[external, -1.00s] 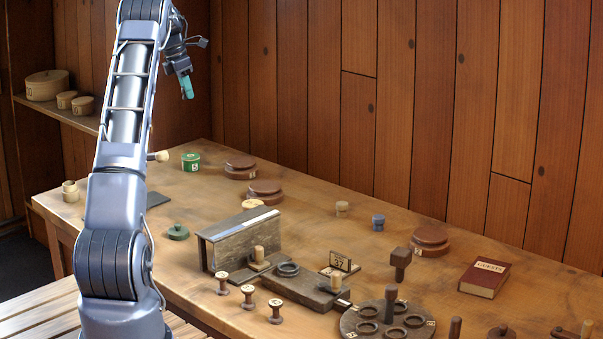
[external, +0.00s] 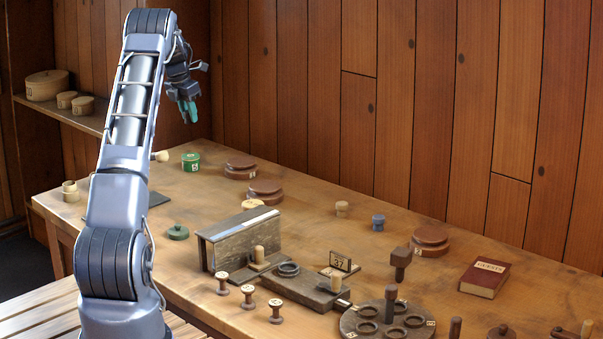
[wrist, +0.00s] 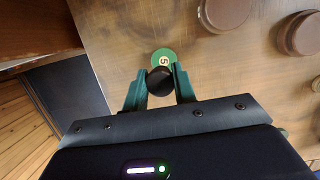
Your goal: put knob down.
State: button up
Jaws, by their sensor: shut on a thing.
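My gripper (external: 188,108) hangs above the far left part of the table, fingers pointing down. In the wrist view my gripper (wrist: 159,84) has its teal fingers on either side of a dark round knob (wrist: 160,81) and is shut on it. The knob cannot be made out in the external view. A green round tin (external: 191,162) with a pale label stands on the table below the gripper. In the wrist view the green tin (wrist: 163,56), marked 5, shows just beyond the knob and is partly hidden by it.
Brown lidded round boxes (external: 240,169) stand right of the tin. A green lidded piece (external: 178,232), a grey wooden box (external: 238,237), several spools and a round holder (external: 366,324) lie nearer. Bare table surrounds the tin. A wooden wall (external: 330,95) rises behind.

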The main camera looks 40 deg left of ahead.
aim_at(193, 155)
notch_tip(193, 155, down, 10)
jog(key=shift+f, duration=0.1)
dwell(0.4)
jog(key=o, duration=0.9)
jog(key=shift+f, duration=0.1)
jog(key=shift+o, duration=0.2)
jog(key=v, duration=1.2)
